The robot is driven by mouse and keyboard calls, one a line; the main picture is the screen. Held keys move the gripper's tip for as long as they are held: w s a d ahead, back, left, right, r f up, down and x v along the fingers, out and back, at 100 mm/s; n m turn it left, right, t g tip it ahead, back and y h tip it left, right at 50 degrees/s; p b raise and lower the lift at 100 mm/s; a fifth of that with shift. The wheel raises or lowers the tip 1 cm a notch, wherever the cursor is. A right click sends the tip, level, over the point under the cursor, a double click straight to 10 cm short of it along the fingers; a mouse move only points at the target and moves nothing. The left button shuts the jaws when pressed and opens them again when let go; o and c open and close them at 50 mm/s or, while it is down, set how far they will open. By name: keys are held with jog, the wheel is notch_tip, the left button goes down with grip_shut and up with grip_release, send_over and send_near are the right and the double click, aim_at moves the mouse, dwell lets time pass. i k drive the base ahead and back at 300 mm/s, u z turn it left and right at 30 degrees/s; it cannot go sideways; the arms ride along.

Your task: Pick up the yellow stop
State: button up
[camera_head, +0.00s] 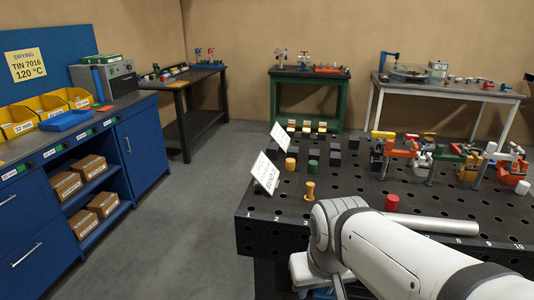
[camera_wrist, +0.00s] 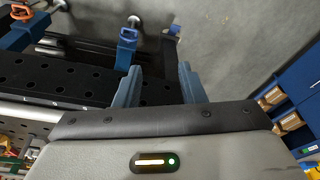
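A yellow-orange stop (camera_head: 309,190) with a wider top stands upright near the front left corner of the black perforated table (camera_head: 258,216) in the head view. A second, shorter orange-yellow cylinder (camera_head: 290,164) stands behind it, beside the white label cards. I cannot tell for certain which of the two is the yellow stop. My gripper (camera_wrist: 158,72) shows in the wrist view with its two blue-grey fingers apart and nothing between them. In the head view my arm covers the table's front edge, and the fingers are hidden. Neither yellow piece is clear in the wrist view.
A green stop (camera_head: 313,165), a red cylinder (camera_head: 391,202) and several dark blocks stand on the table. Coloured clamps (camera_head: 402,150) crowd its right side. White cards (camera_head: 265,173) lean near the left edge. A blue cabinet (camera_head: 139,146) stands left across open floor (camera_head: 190,235).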

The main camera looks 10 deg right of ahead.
aim_at(289, 162)
jog(key=i, duration=1.1)
jog(key=u, duration=0.05)
